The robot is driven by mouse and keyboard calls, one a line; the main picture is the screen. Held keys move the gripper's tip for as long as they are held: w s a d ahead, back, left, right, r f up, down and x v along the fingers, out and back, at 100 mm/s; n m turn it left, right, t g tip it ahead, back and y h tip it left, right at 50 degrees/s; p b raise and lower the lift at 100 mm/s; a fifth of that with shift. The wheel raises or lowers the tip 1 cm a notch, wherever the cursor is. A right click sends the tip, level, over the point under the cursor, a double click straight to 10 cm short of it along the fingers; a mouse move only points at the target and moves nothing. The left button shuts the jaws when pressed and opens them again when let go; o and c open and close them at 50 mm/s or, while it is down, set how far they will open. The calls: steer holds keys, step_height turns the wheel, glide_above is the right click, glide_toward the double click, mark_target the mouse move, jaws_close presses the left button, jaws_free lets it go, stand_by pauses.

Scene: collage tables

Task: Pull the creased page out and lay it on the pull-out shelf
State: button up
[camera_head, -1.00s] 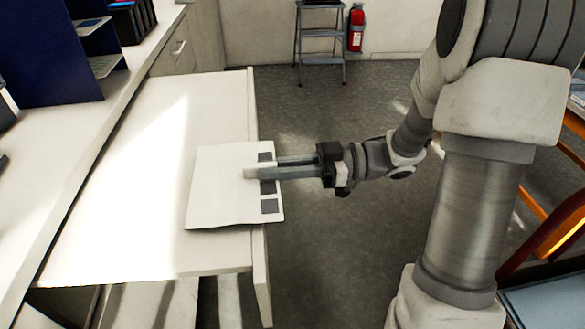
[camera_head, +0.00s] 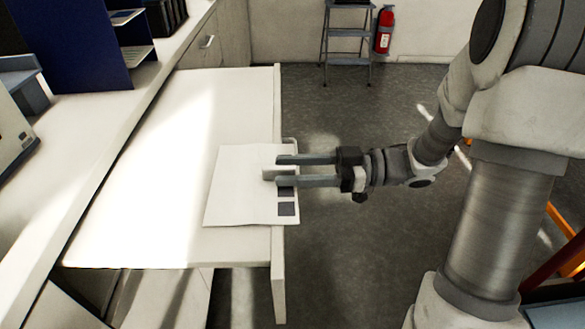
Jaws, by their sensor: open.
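The page (camera_head: 237,195) is a white sheet with dark grey squares along its right side. It lies on the pull-out shelf (camera_head: 190,130) at the shelf's right edge, with its right side slightly past the edge. No crease can be made out from here. My gripper (camera_head: 276,170) is open. Its two fingers point left and reach over the right side of the page, covering part of the squares. I cannot tell whether the fingers touch the page.
A dark blue sorter (camera_head: 85,50) stands on the counter at the upper left. A grey device (camera_head: 10,130) sits at the left edge. Most of the shelf's surface is bare.

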steer(key=d+p, duration=0.2)
steer(key=d, duration=1.5)
steer(key=shift+s+d, duration=0.2)
steer(key=shift+s, duration=0.1)
